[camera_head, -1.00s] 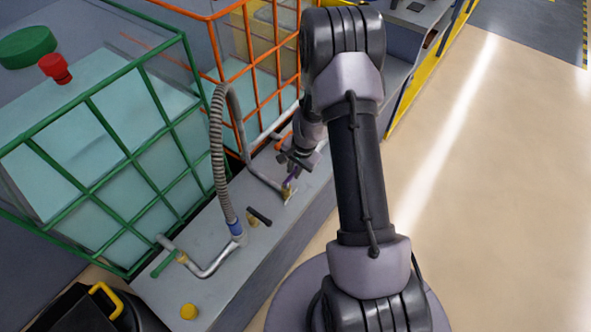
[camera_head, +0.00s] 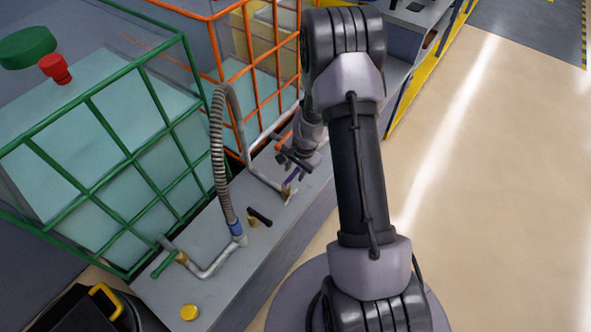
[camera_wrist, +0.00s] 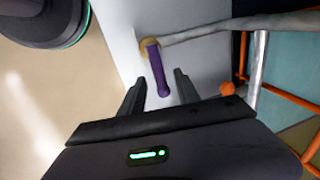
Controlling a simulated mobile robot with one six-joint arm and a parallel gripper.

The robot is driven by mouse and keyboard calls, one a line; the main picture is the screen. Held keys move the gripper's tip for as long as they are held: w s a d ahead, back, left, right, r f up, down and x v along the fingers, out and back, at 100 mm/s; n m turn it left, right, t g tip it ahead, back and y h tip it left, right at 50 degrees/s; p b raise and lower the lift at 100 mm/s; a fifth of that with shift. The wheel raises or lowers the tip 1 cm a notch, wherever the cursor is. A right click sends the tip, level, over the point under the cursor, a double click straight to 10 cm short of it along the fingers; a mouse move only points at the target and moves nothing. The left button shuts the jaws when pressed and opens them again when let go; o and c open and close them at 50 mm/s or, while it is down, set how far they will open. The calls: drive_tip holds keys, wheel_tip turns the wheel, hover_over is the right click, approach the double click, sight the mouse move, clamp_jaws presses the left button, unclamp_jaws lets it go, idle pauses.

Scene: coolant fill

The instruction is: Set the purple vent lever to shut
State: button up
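The purple vent lever (camera_wrist: 158,72) shows in the wrist view, fixed at one end to a brass-coloured valve (camera_wrist: 149,44) at the end of a grey pipe (camera_wrist: 230,26). The lever points roughly across the pipe, toward my gripper. My gripper (camera_wrist: 161,80) is open, with one finger on each side of the lever's free end and a visible gap to each. In the head view my gripper (camera_head: 291,160) is over the lever (camera_head: 296,174), which is small and partly hidden there.
A black-handled valve (camera_head: 259,216) and a green-handled valve (camera_head: 166,260) stand nearer on the same grey bench (camera_head: 215,285). A ribbed hose (camera_head: 217,150) rises beside them. Green (camera_head: 110,130) and orange (camera_head: 262,55) tank cages line the left. Open floor (camera_head: 480,200) lies right.

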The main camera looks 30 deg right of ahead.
drive_tip(key=s+d+r+p, duration=0.1)
drive_tip(key=s+r+p, duration=0.2)
drive_tip(key=r, duration=1.4)
drive_tip(key=p, duration=0.4)
drive_tip(key=shift+d+p, duration=0.2)
drive_tip(key=shift+p, duration=0.15)
